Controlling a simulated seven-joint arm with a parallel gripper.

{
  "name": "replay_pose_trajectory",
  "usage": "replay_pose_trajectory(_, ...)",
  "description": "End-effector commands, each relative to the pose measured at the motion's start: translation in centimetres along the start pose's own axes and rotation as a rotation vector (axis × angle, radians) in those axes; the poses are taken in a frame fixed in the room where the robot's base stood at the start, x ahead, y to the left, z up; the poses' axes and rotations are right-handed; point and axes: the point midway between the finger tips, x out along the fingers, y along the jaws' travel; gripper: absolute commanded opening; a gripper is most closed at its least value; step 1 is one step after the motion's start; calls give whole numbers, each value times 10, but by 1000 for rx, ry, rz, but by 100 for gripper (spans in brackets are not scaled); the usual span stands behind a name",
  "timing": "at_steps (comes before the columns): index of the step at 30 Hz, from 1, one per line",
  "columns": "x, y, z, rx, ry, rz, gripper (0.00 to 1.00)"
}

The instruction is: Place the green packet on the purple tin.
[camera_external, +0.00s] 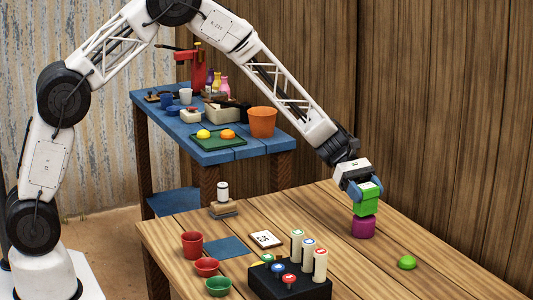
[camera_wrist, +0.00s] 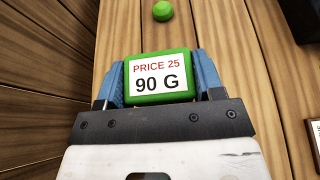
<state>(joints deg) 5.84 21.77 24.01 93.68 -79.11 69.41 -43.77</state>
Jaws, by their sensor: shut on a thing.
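The green packet (camera_external: 366,206) is between the blue fingers of my gripper (camera_external: 362,190), which is shut on it. In the wrist view the packet (camera_wrist: 159,76) shows a white label reading "PRICE 25" and "90 G", with a finger on each side (camera_wrist: 162,84). The purple tin (camera_external: 363,228) stands on the wooden table directly below the packet. The packet's underside appears at the tin's top; I cannot tell whether they touch. The tin is hidden in the wrist view.
A green ball-like thing (camera_external: 407,262) lies right of the tin. A black box (camera_external: 290,280) with buttons and several labelled cylinders stands at the front. A red cup (camera_external: 192,244), bowls and a label card (camera_external: 265,239) are further left. A plank wall (camera_external: 450,120) rises behind.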

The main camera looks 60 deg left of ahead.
Motion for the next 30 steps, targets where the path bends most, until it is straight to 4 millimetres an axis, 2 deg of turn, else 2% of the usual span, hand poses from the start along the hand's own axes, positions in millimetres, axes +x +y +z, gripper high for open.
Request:
replay_pose_trajectory(4,3,0,-8,2,0,0,37)
replay_pose_trajectory(17,5,0,-12,1,0,0,37)
replay_pose_trajectory(18,5,0,-12,1,0,0,64)
replay_pose_trajectory(22,5,0,-12,1,0,0,84)
replay_pose_trajectory(23,5,0,-12,1,0,0,87)
replay_pose_trajectory(30,5,0,-12,1,0,0,87)
